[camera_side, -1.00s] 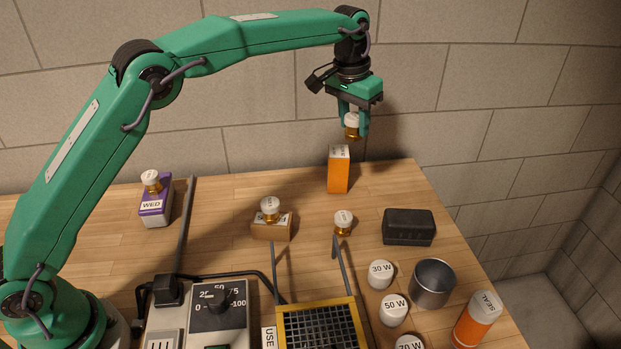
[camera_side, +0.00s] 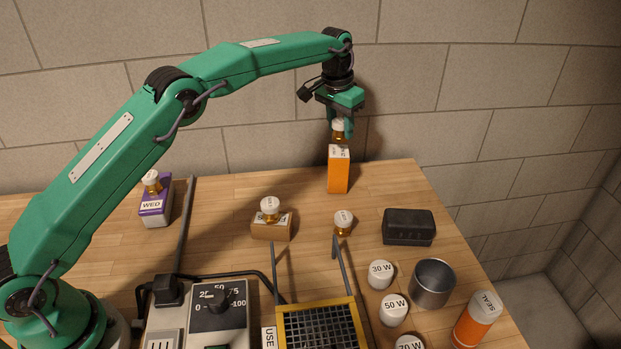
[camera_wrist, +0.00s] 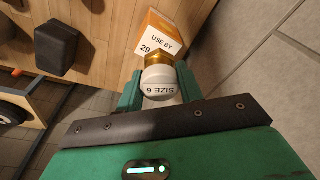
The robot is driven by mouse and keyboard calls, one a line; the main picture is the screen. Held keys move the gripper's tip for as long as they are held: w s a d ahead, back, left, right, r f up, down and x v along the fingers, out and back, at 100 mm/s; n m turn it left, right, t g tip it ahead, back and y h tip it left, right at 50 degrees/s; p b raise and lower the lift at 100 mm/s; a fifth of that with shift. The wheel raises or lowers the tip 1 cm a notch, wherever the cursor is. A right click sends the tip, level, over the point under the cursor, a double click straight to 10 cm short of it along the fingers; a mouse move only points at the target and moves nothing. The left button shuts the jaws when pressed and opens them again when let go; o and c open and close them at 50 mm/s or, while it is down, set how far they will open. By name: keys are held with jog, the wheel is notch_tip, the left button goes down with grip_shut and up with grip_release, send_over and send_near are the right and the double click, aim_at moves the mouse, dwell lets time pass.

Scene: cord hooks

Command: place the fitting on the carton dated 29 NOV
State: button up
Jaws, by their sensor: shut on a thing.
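My gripper (camera_side: 345,122) is shut on a fitting (camera_side: 338,126) with a white cap and brass lower part. In the wrist view, the fitting (camera_wrist: 160,86) sits between the green fingers, its cap marked SIZE and a 6 or 9. The orange carton (camera_side: 338,177) stands upright near the back edge of the table, right below the held fitting. In the wrist view, the carton's white top label (camera_wrist: 160,40) reads USE BY and 29; the month is hidden behind the fitting. I cannot tell whether the fitting touches the carton top.
Other fittings sit on a purple carton (camera_side: 155,210) marked WED and on a brown carton (camera_side: 268,231); another fitting (camera_side: 343,222) stands on the table. A black case (camera_side: 408,227), metal cup (camera_side: 432,284) and several white weights are at right. A dial box (camera_side: 220,310) is in front.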

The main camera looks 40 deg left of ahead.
aim_at(340, 137)
jog(key=shift+f, duration=1.6)
jog(key=shift+f, duration=0.15)
jog(key=o, duration=1.1)
jog(key=r, duration=0.3)
jog(key=s+r, duration=0.1)
jog(key=r, duration=0.7)
jog(key=shift+s+a, duration=0.1)
jog(key=shift+s, duration=0.2)
jog(key=shift+s+r, duration=0.1)
jog(key=shift+r, duration=0.5)
